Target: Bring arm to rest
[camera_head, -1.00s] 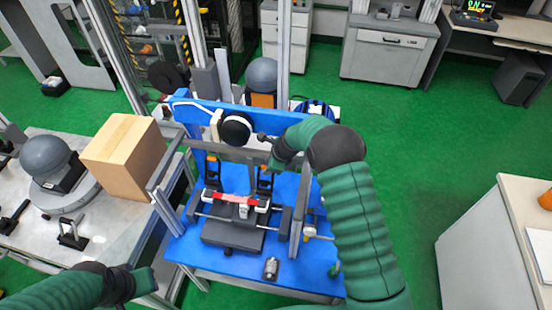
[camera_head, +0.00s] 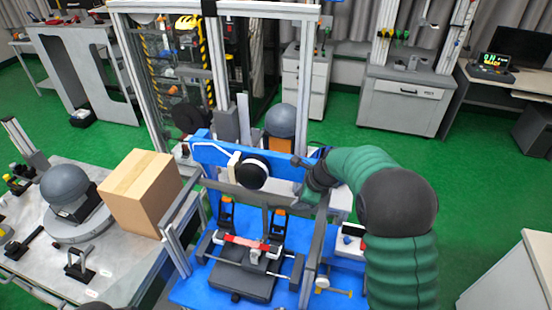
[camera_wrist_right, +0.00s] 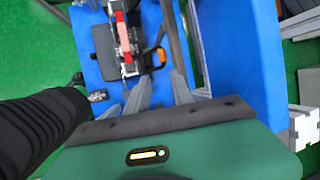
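My right arm comes in from the right as a green padded sleeve. Its gripper (camera_head: 303,180) is near the right side of the blue drop-tower frame (camera_head: 212,150), beside the round black disc (camera_head: 251,174). In the right wrist view the two grey fingers (camera_wrist_right: 160,92) stand apart with nothing visible between them. Below them is the blue base with the red and white piece (camera_wrist_right: 124,38) on its dark block. In the head view that red piece (camera_head: 243,241) lies across the fixture. Only a dark bit of my left arm shows at the bottom left edge; its gripper is hidden.
A cardboard box (camera_head: 140,195) and a grey dome (camera_head: 70,187) stand on the left table (camera_head: 120,265). Metal posts rise around the blue tower. A white cabinet (camera_head: 515,272) stands at lower right. Green floor is open between it and the back benches.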

